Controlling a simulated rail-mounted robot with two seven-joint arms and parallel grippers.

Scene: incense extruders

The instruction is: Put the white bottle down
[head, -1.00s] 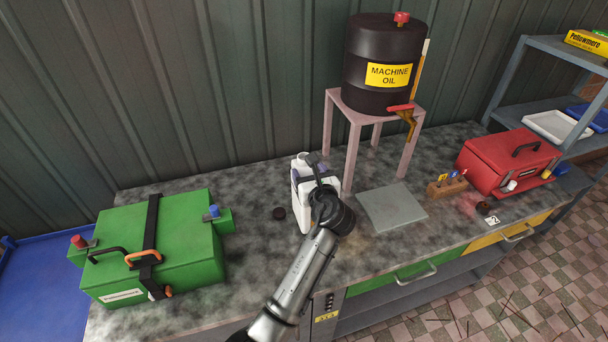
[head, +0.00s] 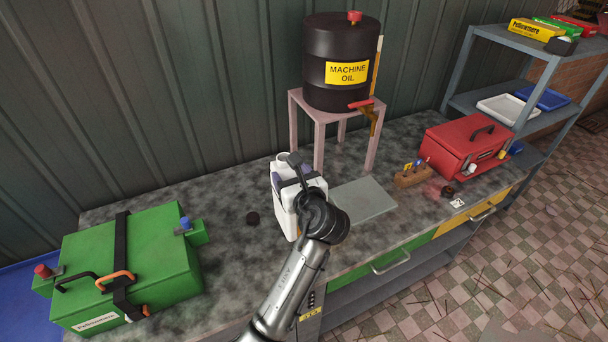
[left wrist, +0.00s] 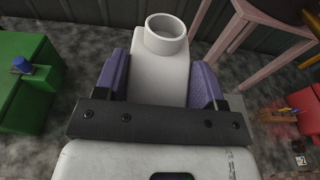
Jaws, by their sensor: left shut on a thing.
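The white bottle (head: 283,211) stands upright over the grey worktop in the head view, in front of and left of the drum stand. I cannot tell whether its base touches the worktop. My left gripper (head: 304,183) is shut on it, partly hiding its right side. In the left wrist view the bottle's white body and open round neck (left wrist: 166,34) show between the two purple finger pads of my left gripper (left wrist: 160,85). No cap is on the neck. My right gripper is not in view.
A black machine oil drum (head: 340,60) stands on a pink stand (head: 319,128) behind. A green case (head: 135,265) is at left, a red box (head: 466,147) at right.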

